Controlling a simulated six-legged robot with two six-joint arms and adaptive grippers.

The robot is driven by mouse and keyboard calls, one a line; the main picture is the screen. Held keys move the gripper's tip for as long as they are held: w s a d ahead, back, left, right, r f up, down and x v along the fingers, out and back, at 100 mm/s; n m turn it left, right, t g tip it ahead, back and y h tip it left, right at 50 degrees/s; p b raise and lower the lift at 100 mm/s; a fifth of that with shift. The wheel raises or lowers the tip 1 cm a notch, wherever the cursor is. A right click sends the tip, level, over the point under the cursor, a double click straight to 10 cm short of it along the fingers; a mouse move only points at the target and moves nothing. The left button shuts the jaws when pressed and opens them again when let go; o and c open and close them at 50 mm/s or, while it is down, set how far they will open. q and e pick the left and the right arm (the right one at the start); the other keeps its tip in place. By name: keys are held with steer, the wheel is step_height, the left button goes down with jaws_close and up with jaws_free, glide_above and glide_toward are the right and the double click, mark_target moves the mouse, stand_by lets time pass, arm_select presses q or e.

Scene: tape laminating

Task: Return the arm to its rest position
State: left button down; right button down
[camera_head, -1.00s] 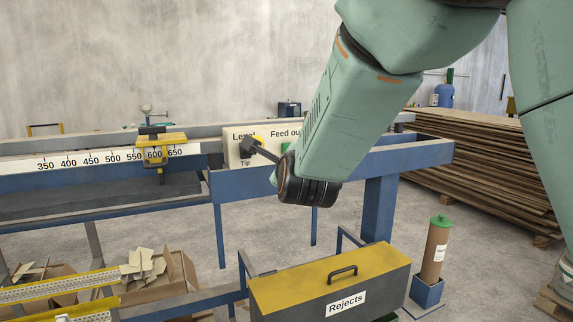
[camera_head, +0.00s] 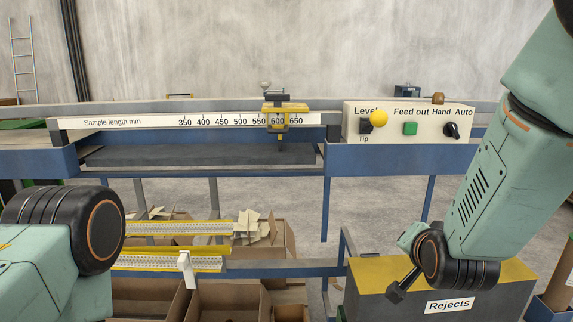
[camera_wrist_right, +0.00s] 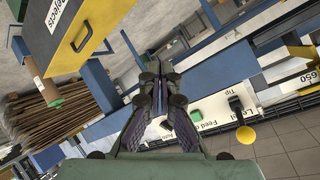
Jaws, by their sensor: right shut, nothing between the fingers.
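My right arm comes in from the right in the head view. Its gripper (camera_head: 398,291) hangs low, pointing down-left, in front of the Rejects box (camera_head: 360,273). In the right wrist view the slim dark fingers (camera_wrist_right: 154,70) are shut together with nothing between them. Only a joint of my left arm shows at the lower left of the head view; its gripper is out of frame. The control panel (camera_head: 347,112) stands above and behind the right gripper, clearly apart from it. It carries a yellow knob (camera_head: 379,118), a green button (camera_head: 410,129) and a black rotary switch (camera_head: 451,130).
A length scale (camera_head: 150,122) with a yellow stop (camera_head: 285,107) runs along the blue bench. Yellow-edged rails (camera_head: 170,262) and cardboard boxes (camera_head: 245,297) lie below. A capped tube (camera_head: 557,290) stands at the right edge.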

steer(key=s+f+n+g+b, duration=0.1)
steer(key=s+f+n+g, duration=0.2)
steer(key=f, duration=0.5)
steer(key=s+f+n+b, duration=0.1)
steer(key=s+f+n, duration=0.2)
steer(key=s+f, duration=0.4)
steer(key=s+a+f+n+g+y+b, duration=0.1)
steer(key=s+f+g+b, duration=0.5)
steer(key=s+f, duration=1.9)
steer(key=s+n+g, duration=0.1)
steer(key=s+g, duration=0.1)
steer(key=s, duration=0.1)
steer(key=shift+s+a+n+g+y, duration=0.15)
steer(key=shift+s+n+g+y, duration=0.2)
steer(key=shift+n+g+y, duration=0.05)
